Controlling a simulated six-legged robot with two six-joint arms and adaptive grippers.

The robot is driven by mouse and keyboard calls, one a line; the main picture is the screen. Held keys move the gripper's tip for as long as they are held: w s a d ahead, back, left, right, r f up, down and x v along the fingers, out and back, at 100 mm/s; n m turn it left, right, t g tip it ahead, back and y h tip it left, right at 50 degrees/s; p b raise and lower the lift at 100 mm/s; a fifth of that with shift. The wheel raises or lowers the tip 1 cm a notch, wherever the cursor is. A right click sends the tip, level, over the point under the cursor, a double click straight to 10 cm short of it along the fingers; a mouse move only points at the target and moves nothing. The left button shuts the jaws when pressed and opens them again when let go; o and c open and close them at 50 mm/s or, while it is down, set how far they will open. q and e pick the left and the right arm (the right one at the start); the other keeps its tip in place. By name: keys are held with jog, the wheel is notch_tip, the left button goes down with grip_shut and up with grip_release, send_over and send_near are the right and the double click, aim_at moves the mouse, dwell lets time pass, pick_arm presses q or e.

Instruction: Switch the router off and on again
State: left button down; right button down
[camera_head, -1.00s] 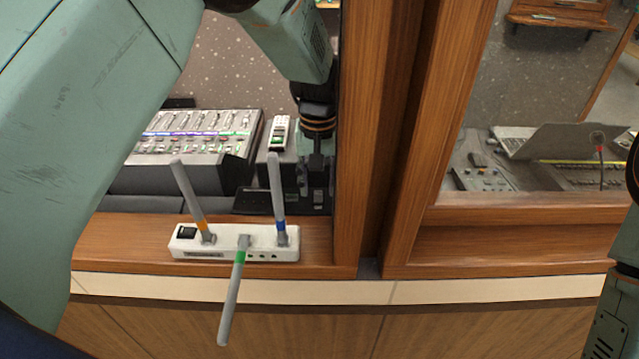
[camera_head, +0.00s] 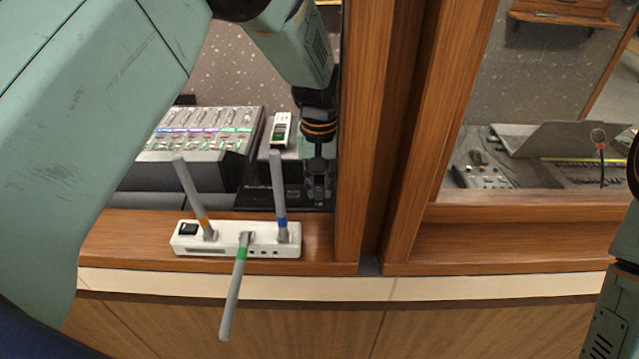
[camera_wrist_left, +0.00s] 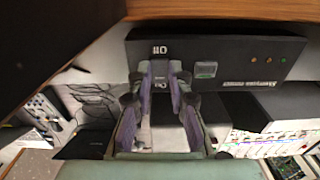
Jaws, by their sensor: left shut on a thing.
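In the left wrist view my left gripper (camera_wrist_left: 159,72) is at the face of a black box (camera_wrist_left: 240,50) with white lettering and a small lit window. Its fingers are shut on a small part at that face, partly hidden between them. My right gripper is out of view.
A mixing desk (camera_head: 205,130) with faders stands behind the ledge on the left. A wooden window post (camera_head: 362,130) stands close to the right of my left gripper. A laptop (camera_head: 560,140) and more consoles are behind the right window.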

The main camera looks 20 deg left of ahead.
pick_arm(q)
jog(key=shift+w, duration=0.15)
jog(key=shift+w+a+f+g+h, duration=0.15)
jog(key=shift+w+g+h, duration=0.15)
jog(key=shift+g, duration=0.9)
jog(key=c, duration=1.6)
grip_release()
jog(key=o, duration=0.4)
jog(key=shift+w+f, duration=0.15)
jog(key=shift+w, duration=0.1)
jog(key=shift+s, duration=0.1)
